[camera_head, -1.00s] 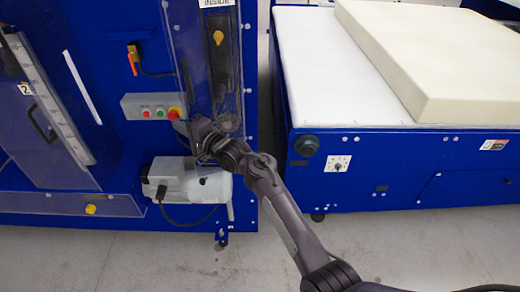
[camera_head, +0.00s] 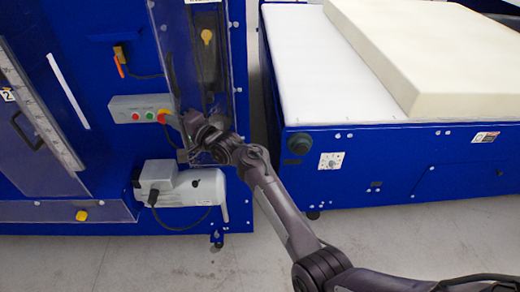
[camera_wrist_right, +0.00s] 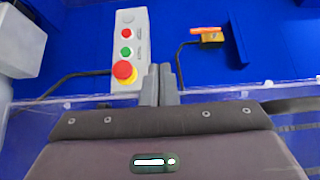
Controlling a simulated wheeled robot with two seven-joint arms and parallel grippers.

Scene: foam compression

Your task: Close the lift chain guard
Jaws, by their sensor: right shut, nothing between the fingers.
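The lift chain guard (camera_head: 178,70) is a clear panel on the right part of the blue machine, over a dark upright slot. It appears to stand out from the machine face; its exact angle is hard to tell. Its clear edge (camera_wrist_right: 225,93) crosses the right wrist view, with small fasteners along it. In the head view my right wrist hides the guard's lower part. My left gripper is out of view.
A grey button box (camera_head: 140,109) with a red stop button sits left of the guard. A grey motor (camera_head: 190,186) is below. A blue table (camera_head: 400,165) carrying a cream foam block (camera_head: 425,60) stands at the right, across a narrow gap. Floor in front is clear.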

